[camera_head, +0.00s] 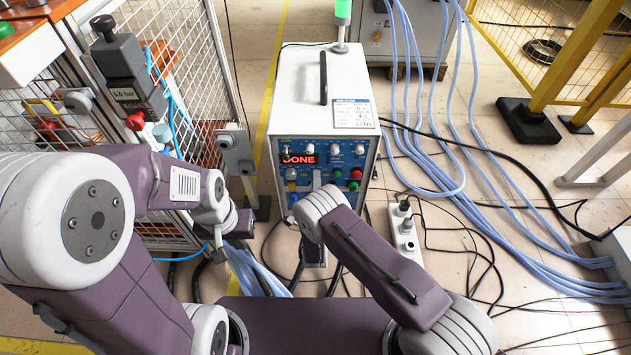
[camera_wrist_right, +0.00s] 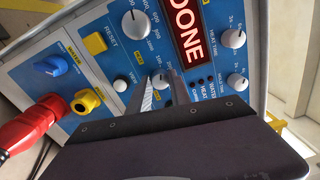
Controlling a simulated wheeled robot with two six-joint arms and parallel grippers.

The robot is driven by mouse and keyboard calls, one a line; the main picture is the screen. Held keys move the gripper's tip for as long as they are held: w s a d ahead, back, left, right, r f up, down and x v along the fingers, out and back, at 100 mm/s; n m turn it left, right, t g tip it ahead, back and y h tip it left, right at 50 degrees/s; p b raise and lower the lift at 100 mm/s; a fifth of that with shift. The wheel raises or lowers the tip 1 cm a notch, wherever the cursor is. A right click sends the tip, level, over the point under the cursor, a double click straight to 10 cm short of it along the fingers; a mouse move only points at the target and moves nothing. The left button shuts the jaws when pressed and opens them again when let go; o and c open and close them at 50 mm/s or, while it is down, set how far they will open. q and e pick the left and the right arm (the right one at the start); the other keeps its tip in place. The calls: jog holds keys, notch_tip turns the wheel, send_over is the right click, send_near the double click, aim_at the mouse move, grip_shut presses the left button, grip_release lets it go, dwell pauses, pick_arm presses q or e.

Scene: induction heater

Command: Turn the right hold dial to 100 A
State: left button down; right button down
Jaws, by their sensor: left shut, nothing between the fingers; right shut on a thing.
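The induction heater (camera_head: 297,95) is a white box with a blue front panel and a red display (camera_head: 299,159) reading DONE. The gripper is shut on this dial. Its pointer is too small to read, and the fingers cover part of its scale. In the head view my right gripper (camera_head: 316,178) reaches the panel below the display, hiding the dial. My left gripper (camera_head: 244,222) is shut and empty, left of the heater.
A larger dial (camera_wrist_right: 135,24), two time knobs (camera_wrist_right: 233,38) (camera_wrist_right: 237,81), a blue knob (camera_wrist_right: 48,66) and a red plug (camera_wrist_right: 33,124) are near my right gripper. A power strip (camera_head: 403,232) and blue hoses (camera_head: 483,225) lie on the floor at right.

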jog(key=c, duration=1.2)
grip_release()
jog(key=shift+s, duration=0.1)
jog(key=s+p, duration=0.5)
jog(key=s, duration=0.4)
jog(key=shift+f, duration=0.2)
